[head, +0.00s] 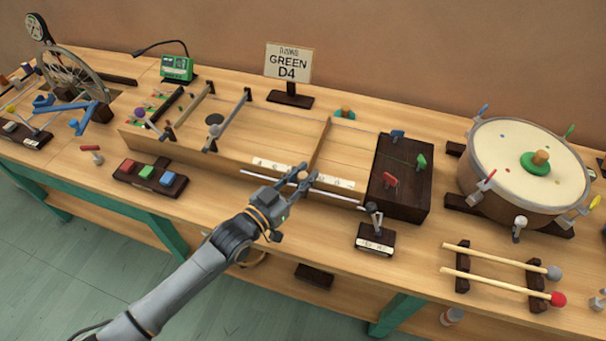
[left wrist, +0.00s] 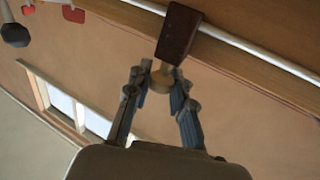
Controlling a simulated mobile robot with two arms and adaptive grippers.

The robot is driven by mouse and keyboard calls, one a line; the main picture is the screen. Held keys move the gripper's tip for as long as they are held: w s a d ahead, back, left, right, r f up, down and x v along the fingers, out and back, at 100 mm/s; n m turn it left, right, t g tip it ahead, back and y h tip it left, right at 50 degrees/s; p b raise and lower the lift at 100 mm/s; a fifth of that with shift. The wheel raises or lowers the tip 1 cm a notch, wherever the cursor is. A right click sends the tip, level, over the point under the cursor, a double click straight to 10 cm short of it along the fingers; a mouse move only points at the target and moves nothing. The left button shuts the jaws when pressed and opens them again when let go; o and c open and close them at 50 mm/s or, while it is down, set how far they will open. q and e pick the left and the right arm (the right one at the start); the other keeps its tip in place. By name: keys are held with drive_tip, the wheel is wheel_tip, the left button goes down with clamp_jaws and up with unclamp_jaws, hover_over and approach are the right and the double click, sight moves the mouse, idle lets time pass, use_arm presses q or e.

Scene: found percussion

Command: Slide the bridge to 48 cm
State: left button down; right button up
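The bridge (head: 321,143) is a thin wooden strip standing across the long wooden string box (head: 262,146). At its near end it has a dark block with a pale round knob (head: 303,175). In the left wrist view the dark block (left wrist: 178,34) and the knob (left wrist: 160,81) are straight ahead. My left gripper (head: 298,183) is at the box's near edge, its fingers apart on both sides of the knob. They also show in the left wrist view (left wrist: 160,88). Contact with the knob is unclear. My right gripper is not in view.
A pale lettered scale strip (head: 336,182) and a rail run along the box's front. A dark block with coloured pegs (head: 400,182) stands at its right end. A small lever stand (head: 375,236) is right of my gripper. A drum (head: 525,205) and mallets are farther right. A sign reads "GREEN D4" (head: 288,64).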

use_arm(q)
drive_tip(key=shift+w+a+f, duration=0.1)
drive_tip(key=shift+a, duration=0.05)
drive_tip(key=c, duration=1.2)
unclamp_jaws()
drive_tip(key=shift+a, duration=0.15)
drive_tip(key=v, duration=1.2)
